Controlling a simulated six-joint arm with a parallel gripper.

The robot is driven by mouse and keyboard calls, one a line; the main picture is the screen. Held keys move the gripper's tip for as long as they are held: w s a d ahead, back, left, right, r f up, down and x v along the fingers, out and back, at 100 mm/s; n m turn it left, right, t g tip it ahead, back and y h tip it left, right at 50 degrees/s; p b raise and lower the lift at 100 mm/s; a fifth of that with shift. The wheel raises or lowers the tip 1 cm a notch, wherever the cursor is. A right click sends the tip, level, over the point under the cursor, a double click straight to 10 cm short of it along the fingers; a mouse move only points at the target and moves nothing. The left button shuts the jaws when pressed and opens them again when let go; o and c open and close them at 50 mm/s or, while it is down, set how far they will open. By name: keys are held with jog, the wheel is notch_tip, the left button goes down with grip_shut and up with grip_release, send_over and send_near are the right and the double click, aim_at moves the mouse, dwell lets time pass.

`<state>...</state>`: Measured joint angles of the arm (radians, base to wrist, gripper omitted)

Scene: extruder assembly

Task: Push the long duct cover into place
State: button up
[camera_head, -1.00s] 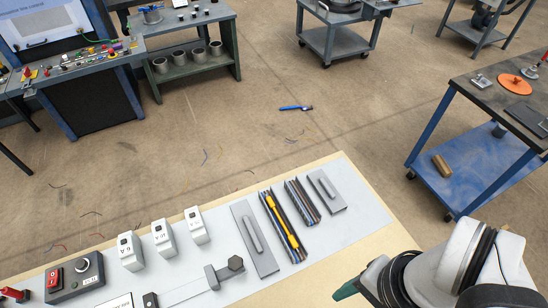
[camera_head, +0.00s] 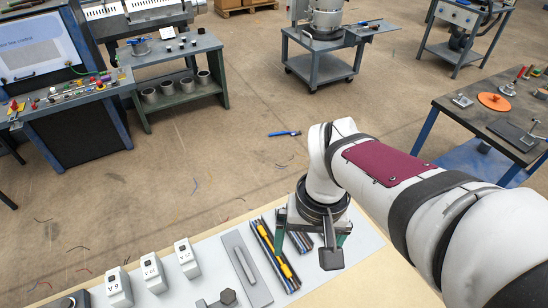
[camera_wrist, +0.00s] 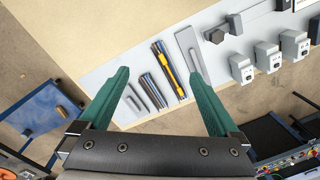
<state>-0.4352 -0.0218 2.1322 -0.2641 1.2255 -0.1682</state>
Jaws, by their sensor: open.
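The long duct cover (camera_head: 246,270) is a flat grey plate with a raised bar handle, lying on the grey board left of the long duct (camera_head: 275,257). It also shows in the wrist view (camera_wrist: 190,50), near the right fingertip. The long duct is an open dark channel with blue and brown wires and a yellow strip in it. My gripper (camera_head: 312,236) has green fingers, spread wide and empty. It hangs above the short duct and its cover, right of the long cover. In the wrist view the short duct (camera_wrist: 153,90) shows between the fingers.
A short grey cover (camera_wrist: 137,102) lies beside the short duct; my gripper hides it in the head view. Several light-grey switch boxes (camera_head: 152,272) stand left of the long cover. A clamp with a dark hexagonal knob (camera_head: 228,296) lies near its front end.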

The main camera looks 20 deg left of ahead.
aim_at(244, 262)
jog(key=w+a+f+n, duration=0.2)
jog(key=a+f+n, duration=0.1)
jog(key=a, duration=0.4)
jog(key=w+a+f+n, duration=0.1)
jog(key=a+f+n, duration=0.2)
jog(key=a, duration=0.4)
jog(key=shift+h, duration=0.3)
jog(key=f, duration=1.5)
jog(key=shift+s+f, duration=0.25)
jog(key=shift+s, duration=0.05)
jog(key=c, duration=1.5)
